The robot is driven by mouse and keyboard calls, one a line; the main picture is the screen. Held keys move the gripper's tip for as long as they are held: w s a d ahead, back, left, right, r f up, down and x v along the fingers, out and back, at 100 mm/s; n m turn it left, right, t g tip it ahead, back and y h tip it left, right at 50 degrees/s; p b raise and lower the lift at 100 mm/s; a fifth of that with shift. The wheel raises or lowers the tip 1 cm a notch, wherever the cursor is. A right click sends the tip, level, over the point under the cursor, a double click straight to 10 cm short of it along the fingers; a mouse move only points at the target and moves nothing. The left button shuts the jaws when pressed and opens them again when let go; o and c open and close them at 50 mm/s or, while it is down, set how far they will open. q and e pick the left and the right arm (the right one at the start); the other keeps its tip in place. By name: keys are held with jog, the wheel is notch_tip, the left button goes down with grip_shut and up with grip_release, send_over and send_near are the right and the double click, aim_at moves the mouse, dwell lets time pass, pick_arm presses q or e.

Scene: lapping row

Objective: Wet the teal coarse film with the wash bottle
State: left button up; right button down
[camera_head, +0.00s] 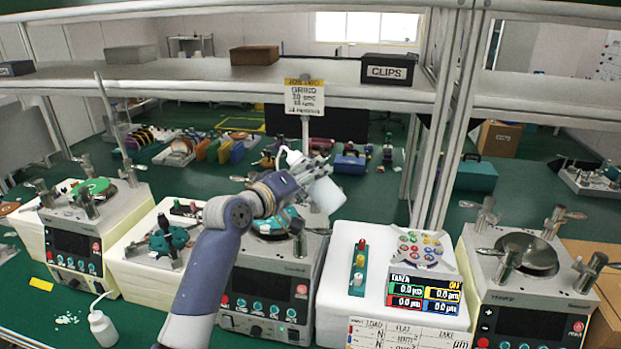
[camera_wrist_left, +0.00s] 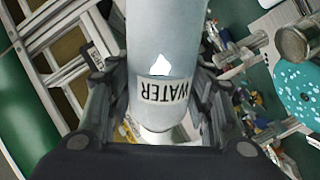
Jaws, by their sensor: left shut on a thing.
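My left gripper (camera_head: 318,172) is shut on a white wash bottle (camera_head: 327,194), holding it in the air above the middle machine. The bottle leans, with its nozzle toward the upper left in the head view. In the left wrist view the bottle (camera_wrist_left: 165,45) sits between the fingers with a WATER label. The teal film (camera_head: 289,217) lies on the middle machine's plate, partly hidden by my arm. In the left wrist view the teal film (camera_wrist_left: 300,92) shows pale spots; I cannot tell whether these are water. My right gripper is not in view.
A lapping machine with a green disc (camera_head: 92,187) stands at left, and one with a grey plate (camera_head: 530,254) at right. A second small white bottle (camera_head: 102,328) stands at the front left.

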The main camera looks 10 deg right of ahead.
pick_arm(q)
jog(key=shift+f+m+b, duration=0.1)
jog(key=shift+m+b, duration=0.2)
jog(key=shift+m, duration=0.7)
jog(key=shift+t, duration=0.3)
jog(key=shift+m+b, duration=0.65)
jog(key=shift+m, duration=0.75)
